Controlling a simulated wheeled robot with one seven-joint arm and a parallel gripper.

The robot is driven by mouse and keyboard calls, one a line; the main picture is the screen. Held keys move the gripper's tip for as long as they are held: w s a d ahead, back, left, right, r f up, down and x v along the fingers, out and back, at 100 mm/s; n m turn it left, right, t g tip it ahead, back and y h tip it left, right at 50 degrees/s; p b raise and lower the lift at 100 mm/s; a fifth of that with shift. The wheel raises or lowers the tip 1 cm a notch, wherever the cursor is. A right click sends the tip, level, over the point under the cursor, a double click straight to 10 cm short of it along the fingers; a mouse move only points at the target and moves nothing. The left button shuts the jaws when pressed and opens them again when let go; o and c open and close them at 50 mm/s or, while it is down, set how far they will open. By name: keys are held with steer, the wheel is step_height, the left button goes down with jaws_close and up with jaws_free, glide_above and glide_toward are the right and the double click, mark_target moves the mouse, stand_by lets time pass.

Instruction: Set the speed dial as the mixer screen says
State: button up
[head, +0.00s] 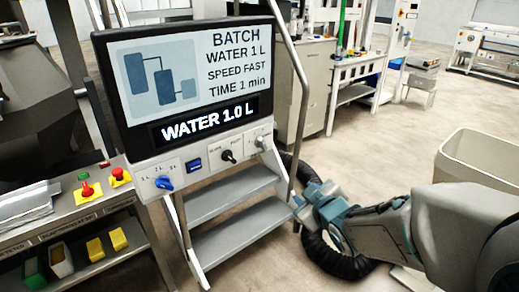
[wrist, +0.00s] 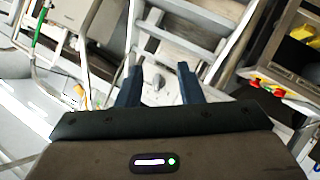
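The mixer screen (head: 190,78) reads BATCH, WATER 1 L, SPEED FAST, TIME 1 min, with WATER 1.0 L lit below. The speed dial (head: 228,156) is a dark knob between the SLOW and FAST labels on the panel under the screen; its exact pointing is too small to tell. A blue water dial (head: 163,182) is at the panel's left and a grey knob (head: 260,142) at its right. My gripper (head: 299,203) is right of and below the panel, apart from it. In the wrist view its two fingers (wrist: 159,86) are spread with nothing held.
A blue switch (head: 194,165) sits between the water dial and the speed dial. Metal steps (head: 235,195) and a handrail (head: 300,90) stand by the panel. Red buttons (head: 87,190) are on the left bench. A black hose (head: 325,258) lies on the floor near my arm.

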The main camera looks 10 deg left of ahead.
steer(key=s+a+r+n+y+b, duration=0.2)
steer(key=a+n+y, duration=0.3)
steer(key=a+y, duration=0.25)
glide_toward(233, 160)
steer(key=shift+y, duration=0.35)
steer(key=x, duration=0.8)
steer(key=shift+w+a+f, duration=0.1)
steer(key=shift+w+f, duration=0.1)
jaws_close()
